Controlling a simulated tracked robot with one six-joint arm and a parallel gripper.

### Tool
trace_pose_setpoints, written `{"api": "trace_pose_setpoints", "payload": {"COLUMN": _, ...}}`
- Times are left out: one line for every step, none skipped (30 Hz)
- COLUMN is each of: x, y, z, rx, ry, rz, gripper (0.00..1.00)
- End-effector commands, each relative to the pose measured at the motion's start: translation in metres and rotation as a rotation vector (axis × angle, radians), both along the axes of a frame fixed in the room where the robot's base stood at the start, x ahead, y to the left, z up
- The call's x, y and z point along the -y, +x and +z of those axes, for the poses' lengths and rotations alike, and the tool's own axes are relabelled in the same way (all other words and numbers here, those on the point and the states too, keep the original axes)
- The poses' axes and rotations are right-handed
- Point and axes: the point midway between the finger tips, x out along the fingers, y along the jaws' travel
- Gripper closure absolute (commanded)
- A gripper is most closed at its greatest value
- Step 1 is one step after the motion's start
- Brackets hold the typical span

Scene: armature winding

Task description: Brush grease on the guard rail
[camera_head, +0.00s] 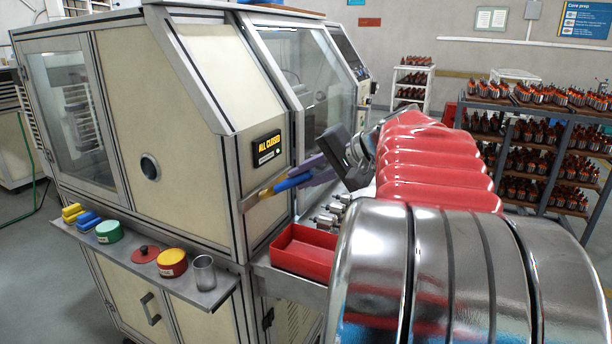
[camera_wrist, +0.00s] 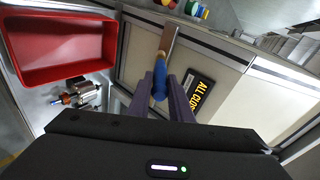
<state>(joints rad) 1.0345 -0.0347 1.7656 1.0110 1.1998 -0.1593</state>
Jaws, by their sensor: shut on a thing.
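My gripper (camera_head: 306,172) is shut on a brush by its blue handle (camera_head: 293,182). The brush points left in the head view, its far end close to the cream machine's front corner; I cannot tell whether it touches. In the wrist view my gripper's two fingers (camera_wrist: 174,90) pinch the blue handle (camera_wrist: 160,78), and the flat brown-grey brush end (camera_wrist: 169,38) reaches across a pale metal strip (camera_wrist: 212,42) along the machine. I cannot tell for sure that this strip is the guard rail. A red tin with a yellow top (camera_head: 172,262) stands on the shelf.
A red lid (camera_head: 145,254), green tin (camera_head: 109,231) and metal cup (camera_head: 204,272) share the narrow shelf. A red tray (camera_head: 303,250) sits below my arm, with metal armatures (camera_head: 333,213) beside it. The machine's panel (camera_head: 267,148) reads "ALL CLOSED". Racks of armatures (camera_head: 540,140) stand right.

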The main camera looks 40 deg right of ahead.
Motion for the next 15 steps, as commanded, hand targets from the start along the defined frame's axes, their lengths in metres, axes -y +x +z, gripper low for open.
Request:
{"api": "trace_pose_setpoints", "payload": {"x": 0.0, "y": 0.0, "z": 0.0, "rx": 0.0, "ry": 0.0, "rz": 0.0, "gripper": 1.0}}
{"api": "trace_pose_setpoints", "payload": {"x": 0.0, "y": 0.0, "z": 0.0, "rx": 0.0, "ry": 0.0, "rz": 0.0, "gripper": 1.0}}
{"api": "trace_pose_setpoints", "payload": {"x": 0.0, "y": 0.0, "z": 0.0, "rx": 0.0, "ry": 0.0, "rz": 0.0, "gripper": 1.0}}
{"api": "trace_pose_setpoints", "payload": {"x": 0.0, "y": 0.0, "z": 0.0, "rx": 0.0, "ry": 0.0, "rz": 0.0, "gripper": 1.0}}
{"api": "trace_pose_setpoints", "payload": {"x": 0.0, "y": 0.0, "z": 0.0, "rx": 0.0, "ry": 0.0, "rz": 0.0, "gripper": 1.0}}
{"api": "trace_pose_setpoints", "payload": {"x": 0.0, "y": 0.0, "z": 0.0, "rx": 0.0, "ry": 0.0, "rz": 0.0, "gripper": 1.0}}
{"api": "trace_pose_setpoints", "payload": {"x": -0.001, "y": 0.0, "z": 0.0, "rx": 0.0, "ry": 0.0, "rz": 0.0, "gripper": 1.0}}
{"api": "trace_pose_setpoints", "payload": {"x": -0.002, "y": 0.0, "z": 0.0, "rx": 0.0, "ry": 0.0, "rz": 0.0, "gripper": 1.0}}
{"api": "trace_pose_setpoints", "payload": {"x": -0.003, "y": -0.001, "z": 0.0, "rx": 0.0, "ry": -0.001, "rz": 0.001, "gripper": 1.0}}
{"api": "trace_pose_setpoints", "payload": {"x": -0.005, "y": -0.002, "z": 0.0, "rx": 0.0, "ry": -0.001, "rz": 0.001, "gripper": 1.0}}
{"api": "trace_pose_setpoints", "payload": {"x": -0.006, "y": -0.002, "z": 0.0, "rx": 0.001, "ry": -0.001, "rz": 0.001, "gripper": 1.0}}
{"api": "trace_pose_setpoints", "payload": {"x": -0.009, "y": -0.003, "z": 0.001, "rx": 0.001, "ry": -0.001, "rz": 0.001, "gripper": 1.0}}
{"api": "trace_pose_setpoints", "payload": {"x": -0.011, "y": -0.003, "z": 0.001, "rx": 0.001, "ry": -0.001, "rz": 0.001, "gripper": 1.0}}
{"api": "trace_pose_setpoints", "payload": {"x": -0.012, "y": -0.004, "z": 0.001, "rx": 0.001, "ry": -0.001, "rz": 0.001, "gripper": 1.0}}
{"api": "trace_pose_setpoints", "payload": {"x": -0.015, "y": -0.005, "z": 0.0, "rx": 0.001, "ry": -0.001, "rz": 0.001, "gripper": 1.0}}
